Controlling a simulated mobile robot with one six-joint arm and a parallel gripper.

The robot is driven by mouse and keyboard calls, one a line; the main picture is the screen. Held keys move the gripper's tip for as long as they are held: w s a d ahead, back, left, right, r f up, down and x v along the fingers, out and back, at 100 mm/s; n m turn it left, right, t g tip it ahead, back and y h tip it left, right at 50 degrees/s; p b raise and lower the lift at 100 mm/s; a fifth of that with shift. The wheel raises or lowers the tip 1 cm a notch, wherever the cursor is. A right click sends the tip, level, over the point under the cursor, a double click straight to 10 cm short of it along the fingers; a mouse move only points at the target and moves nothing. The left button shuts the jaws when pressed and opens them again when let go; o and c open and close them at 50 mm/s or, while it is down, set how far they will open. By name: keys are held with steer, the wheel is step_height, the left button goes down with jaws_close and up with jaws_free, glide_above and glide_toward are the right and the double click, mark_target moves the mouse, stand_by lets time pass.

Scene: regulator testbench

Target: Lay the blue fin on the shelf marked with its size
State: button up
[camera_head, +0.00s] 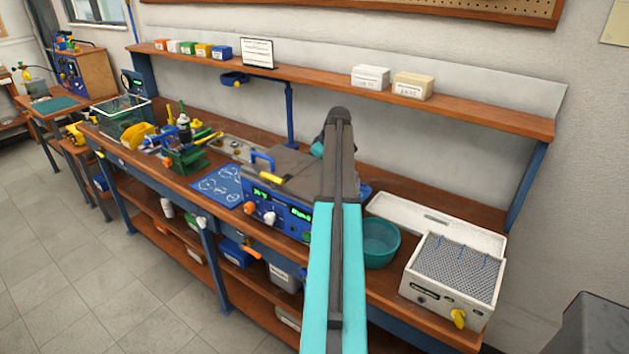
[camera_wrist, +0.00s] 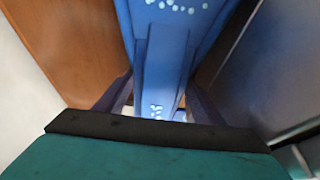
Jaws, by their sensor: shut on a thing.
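In the wrist view, my gripper (camera_wrist: 155,105) is shut on the blue fin (camera_wrist: 165,60), a blue piece with a raised middle ridge. Pale marks show at its near end and a row of white dots at its far end. They are too blurred to read. In the head view my arm hides the fin and the gripper. A long wooden shelf (camera_head: 465,115) runs along the wall above the bench. It carries small boxes and a white card (camera_head: 258,53). I cannot read any size mark on it.
Below the shelf, the bench holds a blue device with green displays (camera_head: 290,213), a blue patterned mat (camera_head: 222,185), a teal bowl (camera_head: 381,250) and a white box with a mesh top (camera_head: 455,275). Two pale boxes (camera_head: 370,77) stand on the shelf. Its right end is clear.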

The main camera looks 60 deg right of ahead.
steer(key=shift+f+p, duration=0.35)
steer(key=shift+f, duration=1.45)
steer(key=shift+f, duration=0.15)
steer(key=o, duration=1.4)
steer(key=shift+o, duration=0.2)
steer(key=shift+r, duration=0.2)
steer(key=shift+b+v, duration=1.2)
steer(key=shift+v, duration=4.75)
